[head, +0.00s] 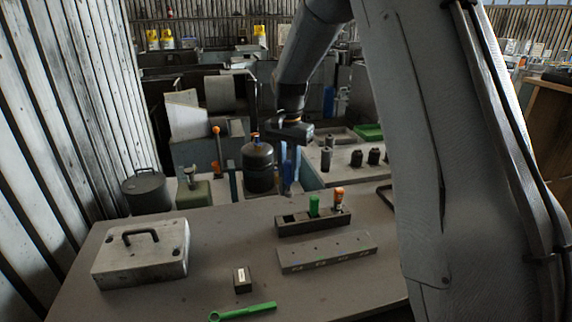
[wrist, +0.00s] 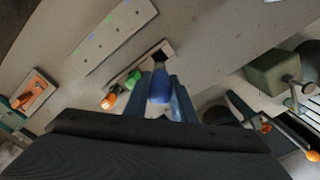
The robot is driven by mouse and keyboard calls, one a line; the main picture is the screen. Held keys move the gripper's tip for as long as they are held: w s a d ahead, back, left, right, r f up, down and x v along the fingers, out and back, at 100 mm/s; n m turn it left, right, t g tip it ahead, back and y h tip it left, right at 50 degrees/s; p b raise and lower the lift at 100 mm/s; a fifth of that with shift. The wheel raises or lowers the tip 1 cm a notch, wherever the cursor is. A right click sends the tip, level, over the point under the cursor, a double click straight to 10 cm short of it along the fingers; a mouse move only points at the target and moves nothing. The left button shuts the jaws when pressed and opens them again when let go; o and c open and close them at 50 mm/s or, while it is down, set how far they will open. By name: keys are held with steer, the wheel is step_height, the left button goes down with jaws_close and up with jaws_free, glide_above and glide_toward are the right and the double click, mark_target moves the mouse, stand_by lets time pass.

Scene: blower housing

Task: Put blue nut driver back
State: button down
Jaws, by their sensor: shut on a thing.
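The blue nut driver (wrist: 159,86) is between the two fingers of my gripper (wrist: 160,79) in the wrist view, and the gripper is shut on its handle. In the head view my gripper (head: 290,182) hangs beyond the far edge of the near table top, behind the dark rack (head: 313,226); the driver is hard to tell from the fingers there. The rack holds a green driver (head: 314,205) and an orange driver (head: 338,200) upright, with open slots at its left. In the wrist view a dark square slot of the rack (wrist: 150,63) shows just past the blue driver's end.
A grey block with small marks (head: 326,253) lies in front of the rack. A pale case with a black handle (head: 140,254), a small dark box (head: 242,279) and a green wrench (head: 243,312) are on the table. A dark gas bottle (head: 258,166) stands left of my gripper.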

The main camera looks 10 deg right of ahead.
mark_target(289, 191)
steer(key=shift+f+b, duration=2.2)
steer(key=shift+f, duration=1.85)
steer(key=shift+s+f, duration=0.1)
steer(key=shift+f, duration=0.65)
steer(key=shift+f, duration=0.35)
steer(key=shift+f+b, duration=0.2)
steer(key=shift+b, duration=0.15)
steer(key=shift+f, duration=0.35)
steer(key=shift+f+b, duration=0.5)
steer(key=shift+f, duration=0.7)
